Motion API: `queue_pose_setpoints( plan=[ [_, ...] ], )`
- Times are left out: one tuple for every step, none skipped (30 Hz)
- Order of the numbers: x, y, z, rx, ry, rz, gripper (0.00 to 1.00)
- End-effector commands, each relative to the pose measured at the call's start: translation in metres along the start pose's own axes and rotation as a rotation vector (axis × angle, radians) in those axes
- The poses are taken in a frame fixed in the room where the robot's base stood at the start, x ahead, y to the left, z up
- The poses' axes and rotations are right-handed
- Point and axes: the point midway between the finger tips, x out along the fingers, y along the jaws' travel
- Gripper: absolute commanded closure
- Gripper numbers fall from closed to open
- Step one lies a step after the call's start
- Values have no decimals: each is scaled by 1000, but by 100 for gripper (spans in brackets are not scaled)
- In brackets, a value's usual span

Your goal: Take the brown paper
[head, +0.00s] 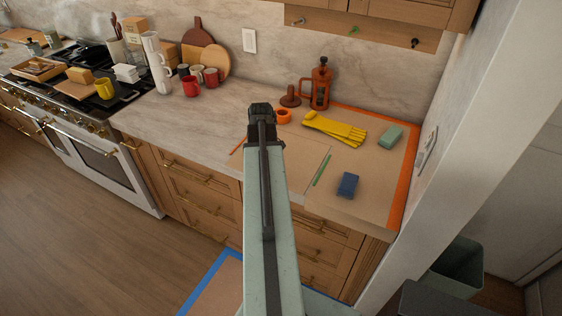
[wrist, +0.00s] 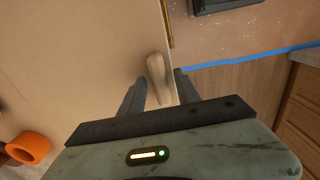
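Brown paper (head: 378,165) covers the right end of the counter, with an orange taped border at the right and back. In the wrist view, a flat tan surface (wrist: 70,60) fills the left; I cannot tell whether it is paper or bare counter. My gripper (head: 260,108) reaches out over the counter in the head view. In the wrist view my gripper (wrist: 161,76) has its two dark fingers apart. A small rounded tan piece (wrist: 157,78) shows between them near the counter edge. I cannot tell whether it is paper or whether the fingers touch it.
Yellow gloves (head: 335,128), a green sponge (head: 390,136), a blue block (head: 347,185), a green pencil (head: 321,170) and an orange tape roll (head: 283,116) lie on the counter. A French press (head: 320,88) stands behind. Mugs are at left. Blue tape (head: 215,275) edges a floor sheet.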

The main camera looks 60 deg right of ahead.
Motion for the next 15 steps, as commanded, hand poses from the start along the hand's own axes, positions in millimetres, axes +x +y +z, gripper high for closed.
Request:
queue_pose_setpoints(
  plan=[
    [0, 0, 0, 0, 0, 0, 77],
    [0, 0, 0, 0, 0, 0, 85],
    [0, 0, 0, 0, 0, 0, 96],
    [0, 0, 0, 0, 0, 0, 100],
    [0, 0, 0, 0, 0, 0, 100],
    [0, 0, 0, 0, 0, 0, 100],
    [0, 0, 0, 1, 0, 0, 100],
    [0, 0, 0, 1, 0, 0, 100],
    [-1, 0, 0, 1, 0, 0, 100],
    [-2, 0, 0, 1, 0, 0, 100],
    [-3, 0, 0, 1, 0, 0, 100],
    [-6, 0, 0, 1, 0, 0, 100],
    [-7, 0, 0, 1, 0, 0, 100],
    [-9, 0, 0, 1, 0, 0, 100],
    [-12, 0, 0, 1, 0, 0, 100]
  ],
)
